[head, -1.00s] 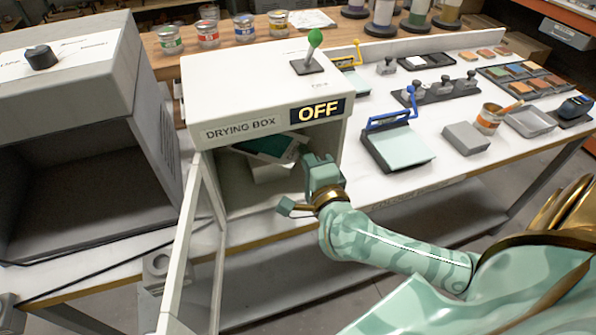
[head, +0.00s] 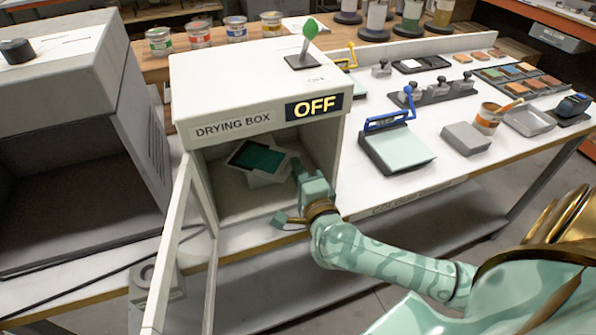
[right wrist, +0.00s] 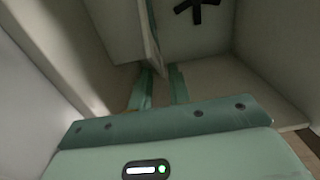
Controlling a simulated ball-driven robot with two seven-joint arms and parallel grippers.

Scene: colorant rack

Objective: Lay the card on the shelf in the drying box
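The drying box (head: 185,90) stands open at the front, with its sign reading OFF. The card (head: 250,157), dark green with a pale border, lies on the small pale shelf (head: 265,181) inside. In the right wrist view the card's thin edge (right wrist: 151,38) shows beside the shelf (right wrist: 110,28). My right gripper (head: 297,166) is in the box opening, at the right of the card. In the right wrist view its two fingers (right wrist: 160,86) stand apart, with box floor showing between them. The fingertips are partly hidden in the head view. My left gripper is not in view.
The box's open door (head: 180,245) swings out at the lower left. The box's right wall (head: 330,130) is close to my right gripper. A green-knobbed lever (head: 307,40) stands on top. A blue-handled press (head: 395,145) and a grey block (head: 466,137) sit to the right.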

